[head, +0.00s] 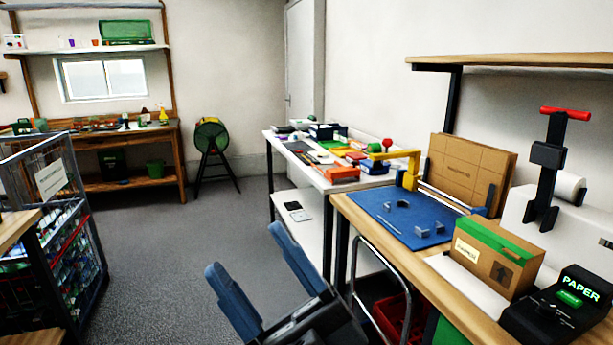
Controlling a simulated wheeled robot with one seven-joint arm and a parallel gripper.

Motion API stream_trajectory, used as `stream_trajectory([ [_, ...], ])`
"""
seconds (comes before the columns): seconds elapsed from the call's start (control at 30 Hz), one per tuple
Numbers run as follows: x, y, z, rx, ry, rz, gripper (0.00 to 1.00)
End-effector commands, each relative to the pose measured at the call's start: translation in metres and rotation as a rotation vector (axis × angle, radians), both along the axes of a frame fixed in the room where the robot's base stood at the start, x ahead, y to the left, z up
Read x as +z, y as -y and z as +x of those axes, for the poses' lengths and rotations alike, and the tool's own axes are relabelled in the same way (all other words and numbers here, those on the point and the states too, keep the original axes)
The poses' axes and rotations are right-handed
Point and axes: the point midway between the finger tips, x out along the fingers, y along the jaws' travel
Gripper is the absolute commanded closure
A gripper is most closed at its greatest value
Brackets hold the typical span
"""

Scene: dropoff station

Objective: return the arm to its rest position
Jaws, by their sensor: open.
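My gripper (268,282) shows at the bottom middle of the head view. Its two blue-grey fingers are wide apart, with only grey floor between them, so it is open and empty. It stands in front of the white table and left of the wooden workbench (463,296), apart from both. The dark wrist behind the fingers runs off the bottom edge. The rest of my arm is out of view.
On the workbench are a blue mat (392,225), a cardboard box (489,257) and a black PAPER device (560,313). A cluttered white table (311,178) stands beyond. A wire cage (88,222) is at left. The grey floor (173,262) between is clear.

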Motion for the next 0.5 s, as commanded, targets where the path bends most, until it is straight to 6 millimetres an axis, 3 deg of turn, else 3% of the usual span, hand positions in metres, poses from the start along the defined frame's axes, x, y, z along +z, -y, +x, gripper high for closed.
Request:
stream_trajectory([
  [0.27,-0.043,0.051,-0.030,-0.133,-0.303,0.237,0.39],
  [0.5,-0.099,0.099,-0.072,-0.257,-0.576,0.351,0.39],
])
